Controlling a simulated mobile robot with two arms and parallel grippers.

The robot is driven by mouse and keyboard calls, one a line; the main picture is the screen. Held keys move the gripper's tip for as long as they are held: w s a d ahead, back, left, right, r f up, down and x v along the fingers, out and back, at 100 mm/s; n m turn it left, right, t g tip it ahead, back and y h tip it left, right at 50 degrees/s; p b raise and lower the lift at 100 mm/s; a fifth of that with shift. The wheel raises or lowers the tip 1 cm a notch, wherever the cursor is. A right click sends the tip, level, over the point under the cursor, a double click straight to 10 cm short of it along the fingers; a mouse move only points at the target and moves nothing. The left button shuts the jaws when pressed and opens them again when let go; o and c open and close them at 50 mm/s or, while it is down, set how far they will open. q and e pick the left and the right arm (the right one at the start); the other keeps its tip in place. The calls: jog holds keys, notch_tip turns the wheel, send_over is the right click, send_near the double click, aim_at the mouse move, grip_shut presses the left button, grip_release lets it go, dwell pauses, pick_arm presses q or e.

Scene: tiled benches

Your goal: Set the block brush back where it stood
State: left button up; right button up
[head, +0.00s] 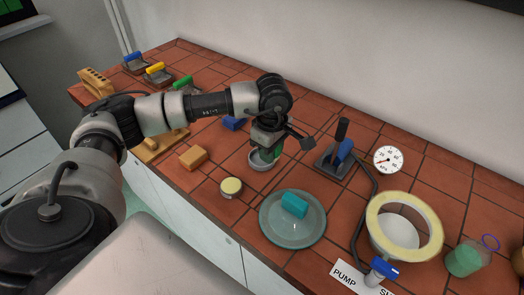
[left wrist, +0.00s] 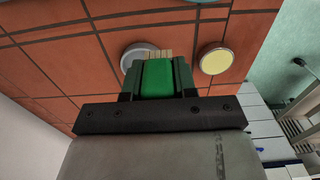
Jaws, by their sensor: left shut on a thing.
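The block brush, a green block with pale bristles, is held by my left gripper (head: 268,143). It shows best in the left wrist view (left wrist: 158,78), between the two dark fingers, with its bristles pointing away from the palm. In the head view the green brush (head: 278,152) is partly hidden by the gripper. It is over or just at a small grey round dish (head: 256,165) on the tiled bench; I cannot tell whether it touches the dish. The dish also shows behind the bristles in the wrist view (left wrist: 130,56). My right gripper is out of view.
Near the dish are a tan block (head: 193,157), a yellow-topped tin (head: 231,188), a blue block (head: 234,123) and a glass plate (head: 270,232) with a teal block (head: 294,204). A lever device (head: 330,165) and a yellow-rimmed ring (head: 428,225) stand to the right.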

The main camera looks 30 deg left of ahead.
pick_arm(q)
jog(key=w+a+f, duration=0.1)
jog(key=w+a+f+p, duration=0.1)
jog(key=a, duration=0.1)
jog(key=w+a+f, duration=0.2)
jog(key=shift+a, duration=0.2)
notch_tip(320, 180, down, 3)
jog(key=shift+r+p, duration=0.1)
jog(key=shift+p, duration=0.8)
jog(key=shift+f, duration=0.4)
